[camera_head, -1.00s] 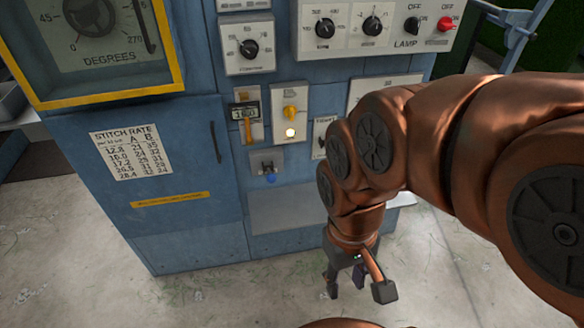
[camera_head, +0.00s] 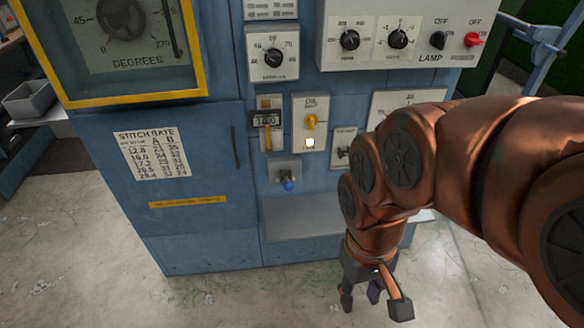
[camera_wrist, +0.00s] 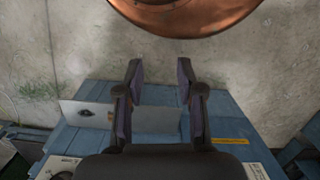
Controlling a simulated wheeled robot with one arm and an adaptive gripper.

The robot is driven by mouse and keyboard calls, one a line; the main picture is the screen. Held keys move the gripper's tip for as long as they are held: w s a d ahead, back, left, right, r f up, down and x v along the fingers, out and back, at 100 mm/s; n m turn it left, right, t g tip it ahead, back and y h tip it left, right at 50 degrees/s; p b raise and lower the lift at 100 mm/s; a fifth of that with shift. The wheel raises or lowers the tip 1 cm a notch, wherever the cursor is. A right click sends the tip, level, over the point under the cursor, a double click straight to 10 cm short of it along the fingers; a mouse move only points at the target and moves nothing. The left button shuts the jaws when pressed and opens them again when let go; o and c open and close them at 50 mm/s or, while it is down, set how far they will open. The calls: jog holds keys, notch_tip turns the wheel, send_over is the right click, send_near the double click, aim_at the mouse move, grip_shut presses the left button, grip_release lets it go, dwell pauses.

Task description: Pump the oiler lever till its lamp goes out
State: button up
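A pale plate with small lettering, too blurred to read for sure, carries a yellow knob or lever (camera_head: 310,122) on the blue machine. A lamp (camera_head: 310,142) just below it glows pale yellow-white. Left of it, an orange lever (camera_head: 267,139) hangs under a small dark counter window. I cannot tell for sure which one is the oiler lever; the yellow one shares its plate with the lamp. My gripper (camera_head: 375,300) points down in front of the machine, right of and below both, touching neither. The wrist view shows its two fingers (camera_wrist: 160,75) apart with nothing between them.
A blue-tipped fitting (camera_head: 288,185) sits below the plate, above a grey ledge (camera_head: 310,224). A toggle switch plate (camera_head: 343,148) is to the right, partly beside my arm. A control box with a red knob (camera_head: 473,40) overhangs above. The concrete floor in front is clear.

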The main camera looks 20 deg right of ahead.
grip_shut()
dwell(1.4)
